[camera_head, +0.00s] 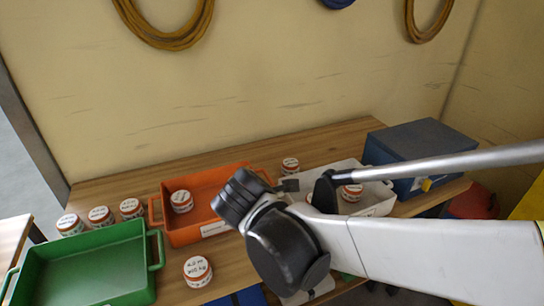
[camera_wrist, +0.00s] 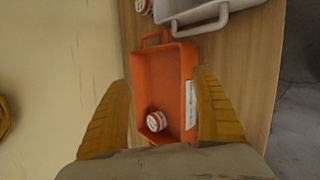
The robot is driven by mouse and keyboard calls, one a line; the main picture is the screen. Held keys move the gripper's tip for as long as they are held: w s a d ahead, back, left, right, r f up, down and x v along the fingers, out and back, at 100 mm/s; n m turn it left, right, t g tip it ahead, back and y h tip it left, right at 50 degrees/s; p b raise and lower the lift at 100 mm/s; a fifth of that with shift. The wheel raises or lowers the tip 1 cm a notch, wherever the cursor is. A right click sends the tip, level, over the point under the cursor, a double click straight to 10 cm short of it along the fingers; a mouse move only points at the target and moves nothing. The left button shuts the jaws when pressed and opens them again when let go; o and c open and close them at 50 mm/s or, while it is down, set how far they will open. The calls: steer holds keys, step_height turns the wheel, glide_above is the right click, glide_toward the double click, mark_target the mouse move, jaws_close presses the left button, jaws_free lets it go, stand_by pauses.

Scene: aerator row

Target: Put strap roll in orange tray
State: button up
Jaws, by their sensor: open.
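The orange tray (camera_head: 190,237) stands on the wooden table between the green and the white tray. Inside it, toward the left, lies a small round white piece with orange-red bands and dark writing on top (camera_head: 181,203); it also shows in the wrist view (camera_wrist: 156,121). I cannot single out a strap roll by its look. My gripper (camera_wrist: 161,78) is open with nothing between its yellow-brown fingers. It is above the orange tray (camera_wrist: 160,65), which appears between the fingers. In the head view my arm hides the tray's right part and the fingertips.
Similar round pieces stand behind the green tray (camera_head: 148,290), in front of the orange tray (camera_head: 197,271) and behind (camera_head: 290,166). The white tray (camera_head: 375,205) holds at least one. A blue box (camera_head: 418,140) stands at the right. Coiled hoses (camera_head: 165,35) hang on the wall.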

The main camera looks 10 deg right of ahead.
steer(key=s+d+m+g, duration=0.1)
steer(key=s+d+m, duration=0.5)
steer(key=s+m, duration=0.2)
steer(key=s+d+f+m+g+y, duration=0.1)
steer(key=s+d+m, duration=0.5)
steer(key=m, duration=0.6)
steer(key=shift+s+d+m+y, duration=0.3)
steer(key=shift+s+d, duration=0.05)
steer(key=shift+s, duration=0.6)
